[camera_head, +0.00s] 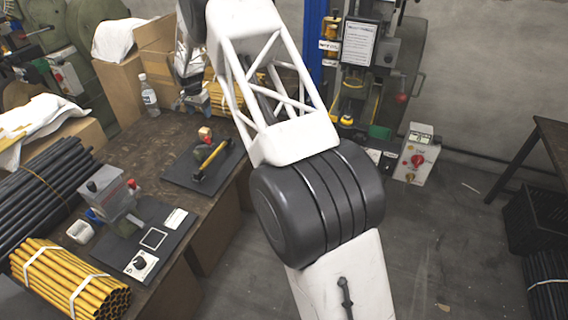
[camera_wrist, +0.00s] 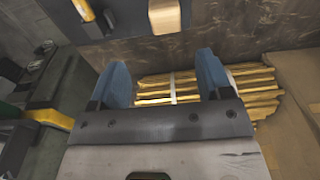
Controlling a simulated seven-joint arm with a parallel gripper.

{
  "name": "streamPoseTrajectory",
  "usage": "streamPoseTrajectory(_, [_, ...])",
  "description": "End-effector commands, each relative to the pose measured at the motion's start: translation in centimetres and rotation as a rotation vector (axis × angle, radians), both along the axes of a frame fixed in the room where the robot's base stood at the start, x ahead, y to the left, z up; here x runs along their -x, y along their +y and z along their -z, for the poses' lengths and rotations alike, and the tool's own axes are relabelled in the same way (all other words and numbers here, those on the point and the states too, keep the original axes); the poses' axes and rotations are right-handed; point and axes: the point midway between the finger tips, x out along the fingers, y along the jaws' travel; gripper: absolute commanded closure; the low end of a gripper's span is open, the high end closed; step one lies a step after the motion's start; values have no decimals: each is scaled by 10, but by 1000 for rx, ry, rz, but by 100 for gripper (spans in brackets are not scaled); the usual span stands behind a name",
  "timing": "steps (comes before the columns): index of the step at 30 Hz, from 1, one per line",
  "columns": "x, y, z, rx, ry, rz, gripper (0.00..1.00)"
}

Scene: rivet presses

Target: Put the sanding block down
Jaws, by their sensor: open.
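A tan block, which looks like the sanding block, shows at the top of the wrist view (camera_wrist: 165,16), at the edge of a dark mat. A small tan and reddish block (camera_head: 205,132) on the dark mat in the head view appears to be the same one. My gripper (camera_wrist: 163,65) has its two blue fingers wide apart with nothing held between them. The block lies beyond the fingertips, apart from them.
A bundle of yellow rods (camera_wrist: 175,87) lies past the fingers. A bottle (camera_head: 148,95) and cardboard boxes stand at the back. Bare tabletop (camera_head: 150,150) shows left of the mat.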

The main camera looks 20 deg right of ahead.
Motion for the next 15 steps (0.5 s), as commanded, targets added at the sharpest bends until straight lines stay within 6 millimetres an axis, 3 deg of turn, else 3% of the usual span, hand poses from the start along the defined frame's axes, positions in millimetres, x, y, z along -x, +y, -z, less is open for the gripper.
streamPoseTrajectory(8, [38,-10,-58,-1,-13,-53,28])
streamPoseTrajectory(15, [86,-21,-114,-1,-24,-117,28])
